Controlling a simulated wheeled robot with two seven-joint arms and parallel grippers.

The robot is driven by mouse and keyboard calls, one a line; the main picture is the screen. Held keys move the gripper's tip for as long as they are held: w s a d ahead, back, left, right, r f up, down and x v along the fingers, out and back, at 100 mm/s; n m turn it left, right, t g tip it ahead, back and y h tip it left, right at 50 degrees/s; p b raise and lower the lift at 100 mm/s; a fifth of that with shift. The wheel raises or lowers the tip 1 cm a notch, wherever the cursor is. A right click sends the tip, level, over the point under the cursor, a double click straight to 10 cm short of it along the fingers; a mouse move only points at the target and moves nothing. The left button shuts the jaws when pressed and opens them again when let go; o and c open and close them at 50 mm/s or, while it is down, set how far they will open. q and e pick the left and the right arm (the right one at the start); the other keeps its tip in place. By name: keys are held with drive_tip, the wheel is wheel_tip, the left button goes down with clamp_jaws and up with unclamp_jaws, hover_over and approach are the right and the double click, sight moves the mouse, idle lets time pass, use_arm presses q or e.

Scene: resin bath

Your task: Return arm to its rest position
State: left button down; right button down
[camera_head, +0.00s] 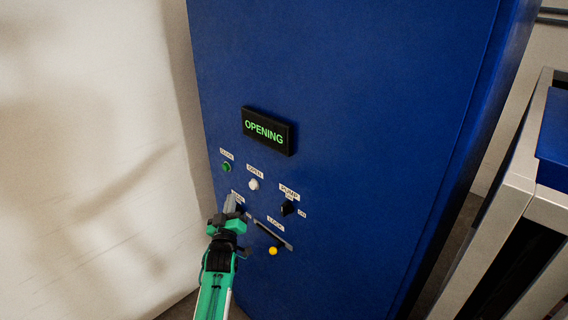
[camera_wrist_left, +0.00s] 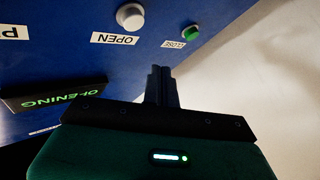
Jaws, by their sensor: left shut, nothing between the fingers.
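My left gripper (camera_head: 232,203) is shut and empty in front of the blue cabinet's (camera_head: 340,80) control panel. Its fingers cover part of a label and control below the white OPEN button. In the left wrist view the shut fingers (camera_wrist_left: 161,75) point toward the panel, between the white OPEN button (camera_wrist_left: 130,16) and the green CLOSE button (camera_wrist_left: 190,33). I cannot tell whether the fingertips touch the panel. The display (camera_head: 267,131) reads OPENING in green letters; it also shows in the left wrist view (camera_wrist_left: 52,96). My right gripper is not in view.
A black PUMP knob (camera_head: 288,208) and a LOCK lever with a yellow ball (camera_head: 273,251) are right of my gripper. A pale wall (camera_head: 80,150) stands at the left. A grey metal frame (camera_head: 510,200) with a blue top stands at the right.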

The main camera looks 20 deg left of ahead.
use_arm(q)
drive_tip(key=s+d+f+m+g+h, duration=0.1)
drive_tip(key=d+f+m+g+h, duration=0.15)
drive_tip(key=f, duration=0.75)
drive_tip(key=s+d+f+m+g+h, duration=0.15)
drive_tip(key=d+f, duration=0.25)
drive_tip(key=f, duration=0.6)
drive_tip(key=s+d+f+m+g+h, duration=0.1)
drive_tip(key=s+d+f+g, duration=0.1)
drive_tip(key=s+f, duration=0.35)
drive_tip(key=s+d+f+m+g+h, duration=0.1)
drive_tip(key=s+d+f, duration=0.15)
drive_tip(key=f, duration=0.65)
drive_tip(key=s+d+f+m+g+h, duration=0.1)
drive_tip(key=s+d+f+g, duration=0.1)
drive_tip(key=s+f, duration=0.35)
drive_tip(key=s+d+f+m+g, duration=0.1)
drive_tip(key=s+f+g, duration=0.2)
drive_tip(key=s+f, duration=0.4)
drive_tip(key=s+d+f+m+g, duration=0.1)
drive_tip(key=s+f, duration=0.7)
drive_tip(key=s, duration=1.3)
drive_tip(key=s+d+f+m+g, duration=0.1)
drive_tip(key=s+f+m+g, duration=0.2)
drive_tip(key=s, duration=1.2)
wheel_tip(320, 180, down, 5)
drive_tip(key=g, duration=0.3)
drive_tip(key=shift+h, duration=0.3)
drive_tip(key=shift+w, duration=0.1)
